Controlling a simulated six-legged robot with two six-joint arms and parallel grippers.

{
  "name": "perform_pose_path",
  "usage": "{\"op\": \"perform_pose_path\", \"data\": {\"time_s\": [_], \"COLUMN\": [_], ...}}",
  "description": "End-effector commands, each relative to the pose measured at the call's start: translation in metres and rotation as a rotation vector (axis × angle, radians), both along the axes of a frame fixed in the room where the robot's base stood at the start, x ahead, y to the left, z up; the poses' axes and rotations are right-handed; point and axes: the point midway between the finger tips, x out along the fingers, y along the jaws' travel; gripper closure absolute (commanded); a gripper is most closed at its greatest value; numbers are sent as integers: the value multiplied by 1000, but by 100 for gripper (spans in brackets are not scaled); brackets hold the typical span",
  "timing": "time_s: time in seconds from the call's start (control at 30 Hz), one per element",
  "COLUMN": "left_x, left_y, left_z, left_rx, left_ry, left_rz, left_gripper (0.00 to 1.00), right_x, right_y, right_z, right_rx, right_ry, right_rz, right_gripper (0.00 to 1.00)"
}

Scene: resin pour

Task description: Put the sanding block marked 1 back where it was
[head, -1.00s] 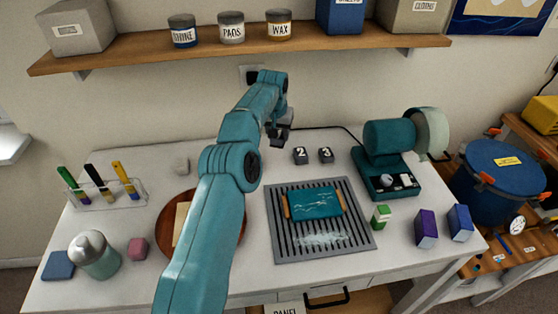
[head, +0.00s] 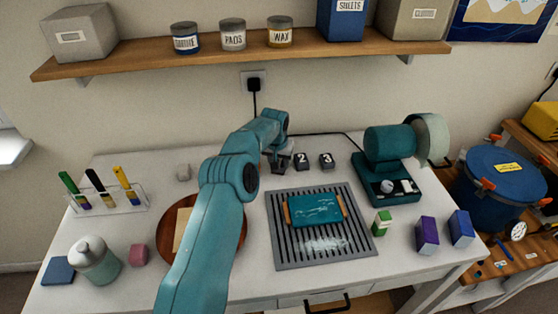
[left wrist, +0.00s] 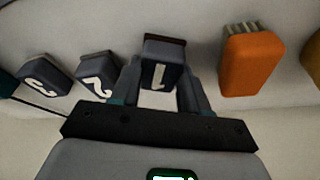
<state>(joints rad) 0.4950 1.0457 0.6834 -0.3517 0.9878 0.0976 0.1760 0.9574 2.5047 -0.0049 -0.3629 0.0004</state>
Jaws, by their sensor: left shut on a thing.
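The sanding block marked 1 (left wrist: 155,75) is dark grey and sits between the two fingers of my left gripper (left wrist: 160,92), which is shut on it. In the head view my left gripper (head: 279,160) is low at the back of the bench, just left of the block marked 2 (head: 302,161). The block marked 3 (head: 326,161) stands to the right of block 2. Blocks 2 (left wrist: 96,75) and 3 (left wrist: 42,76) also show in the left wrist view. I cannot tell whether block 1 touches the bench. My right gripper is out of view.
An orange item (left wrist: 251,62) with pale ridges lies beside block 1 in the left wrist view. A teal machine (head: 390,155) stands right of block 3, with its cable running behind the blocks. A slotted grille (head: 290,245) carrying a teal panel (head: 315,209) lies in front.

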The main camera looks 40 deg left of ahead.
Motion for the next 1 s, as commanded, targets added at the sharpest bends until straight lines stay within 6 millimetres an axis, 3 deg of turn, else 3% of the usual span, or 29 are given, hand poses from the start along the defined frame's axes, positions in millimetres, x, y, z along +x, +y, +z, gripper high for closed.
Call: {"op": "perform_pose_path", "data": {"time_s": [0.03,0.1,0.37,0.5,1.0], "left_x": [0,0,0,-1,-25], "left_y": [0,0,0,0,-14], "left_z": [-1,0,1,11,108], "left_rx": [0,0,0,1,1], "left_ry": [0,0,0,-3,-3], "left_rz": [0,0,0,0,0], "left_gripper": [45,30,30,30,30], "right_x": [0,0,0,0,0], "right_y": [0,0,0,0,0], "right_z": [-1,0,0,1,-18], "right_rx": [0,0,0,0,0], "right_ry": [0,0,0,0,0], "right_rz": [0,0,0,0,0], "right_gripper": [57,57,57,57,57]}}
